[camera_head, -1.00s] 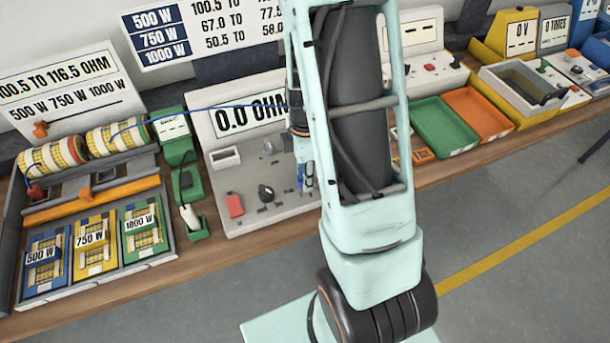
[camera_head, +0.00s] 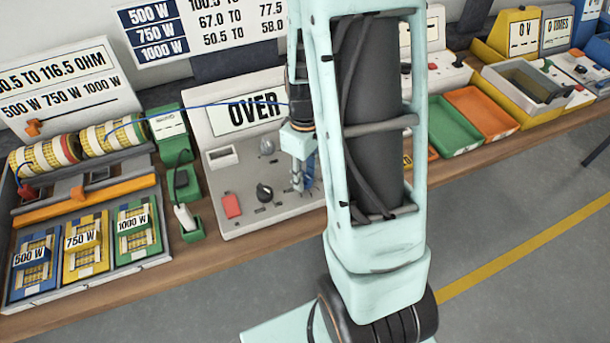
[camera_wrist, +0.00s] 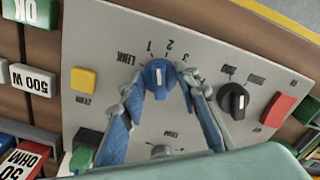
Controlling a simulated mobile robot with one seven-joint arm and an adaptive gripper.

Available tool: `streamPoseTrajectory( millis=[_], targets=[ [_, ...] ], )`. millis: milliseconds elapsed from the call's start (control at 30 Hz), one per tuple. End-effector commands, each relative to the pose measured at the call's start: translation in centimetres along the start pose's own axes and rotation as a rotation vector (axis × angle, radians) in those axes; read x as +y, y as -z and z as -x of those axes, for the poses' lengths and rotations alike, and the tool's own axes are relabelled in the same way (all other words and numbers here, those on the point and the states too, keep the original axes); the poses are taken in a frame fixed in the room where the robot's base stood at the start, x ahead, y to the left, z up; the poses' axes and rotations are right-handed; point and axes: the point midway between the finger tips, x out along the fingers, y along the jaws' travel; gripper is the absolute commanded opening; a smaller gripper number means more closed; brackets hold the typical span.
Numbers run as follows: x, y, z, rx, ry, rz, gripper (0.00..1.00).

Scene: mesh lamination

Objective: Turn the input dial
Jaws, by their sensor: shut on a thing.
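The blue dial (camera_wrist: 157,73) is on the grey meter panel (camera_wrist: 205,50); the panel also shows in the head view (camera_head: 245,222). Upside-down marks LINK, 1, 2 and 3 surround the dial in the wrist view. My gripper (camera_wrist: 159,84) has one blue-padded finger on each side of the dial and is shut on it. In the head view my gripper (camera_head: 304,174) reaches down to the right part of the panel, and the dial is hidden there.
A black dial (camera_wrist: 233,100) and a red button (camera_wrist: 278,109) lie right of my fingers, a yellow button (camera_wrist: 83,80) left. A grey knob (camera_wrist: 161,152) lies between the fingers. A green stand (camera_head: 186,195) is left of the meter; a green tray (camera_head: 455,125) is right.

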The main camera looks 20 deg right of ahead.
Motion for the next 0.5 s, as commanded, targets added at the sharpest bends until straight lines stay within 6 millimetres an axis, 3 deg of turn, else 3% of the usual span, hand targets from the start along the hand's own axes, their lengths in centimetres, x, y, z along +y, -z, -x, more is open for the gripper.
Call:
streamPoseTrajectory(
  millis=[500],
  targets=[
    [0.02, 0.05, 0.02, 0.001, -0.001, -0.491, 0.05]
  ],
)
